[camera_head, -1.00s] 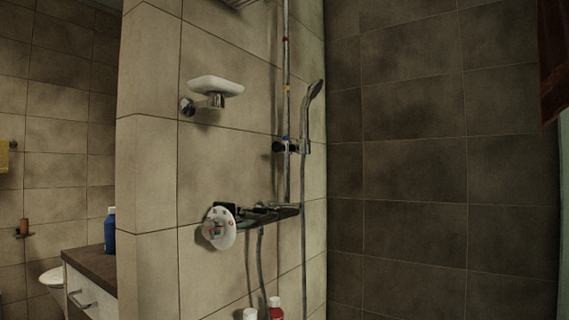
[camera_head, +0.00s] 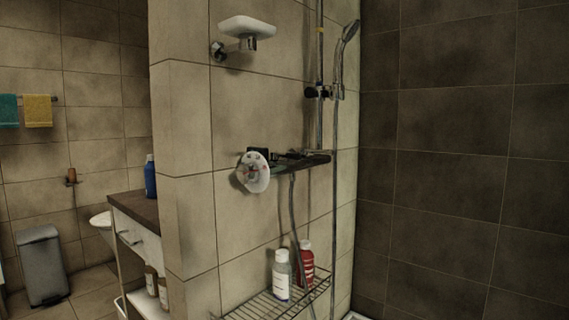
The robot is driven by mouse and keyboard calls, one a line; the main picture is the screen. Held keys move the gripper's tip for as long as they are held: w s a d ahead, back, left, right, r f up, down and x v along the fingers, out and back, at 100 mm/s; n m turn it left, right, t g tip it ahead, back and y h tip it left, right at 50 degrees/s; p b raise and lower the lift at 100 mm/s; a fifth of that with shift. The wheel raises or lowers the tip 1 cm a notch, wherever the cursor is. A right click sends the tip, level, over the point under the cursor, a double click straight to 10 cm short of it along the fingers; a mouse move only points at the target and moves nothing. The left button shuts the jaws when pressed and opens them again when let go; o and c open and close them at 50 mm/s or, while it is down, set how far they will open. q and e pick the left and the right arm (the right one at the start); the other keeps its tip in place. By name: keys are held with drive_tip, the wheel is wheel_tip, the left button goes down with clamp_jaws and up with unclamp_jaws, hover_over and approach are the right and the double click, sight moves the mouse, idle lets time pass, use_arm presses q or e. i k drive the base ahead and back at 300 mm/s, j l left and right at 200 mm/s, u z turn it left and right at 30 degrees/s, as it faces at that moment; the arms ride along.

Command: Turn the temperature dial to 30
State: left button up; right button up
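The temperature dial (camera_head: 254,172) is a round, pale disc with small reddish marks on its face. It sits at the near end of the dark shower mixer bar (camera_head: 308,161) on the tiled wall, left of the picture's middle. The marks are too small to read, so its setting cannot be told. Neither of my grippers is in view, and nothing touches the dial.
Below the dial, a wire rack (camera_head: 272,305) holds a white bottle (camera_head: 282,276) and a red bottle (camera_head: 306,264). A soap dish (camera_head: 247,27) juts out above. A hose (camera_head: 293,215) hangs beside the mixer. A counter (camera_head: 134,208) stands left of the wall's corner.

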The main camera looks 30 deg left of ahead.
sight(248, 173)
drive_tip(key=i+j+u, duration=0.1)
drive_tip(key=j, duration=2.15)
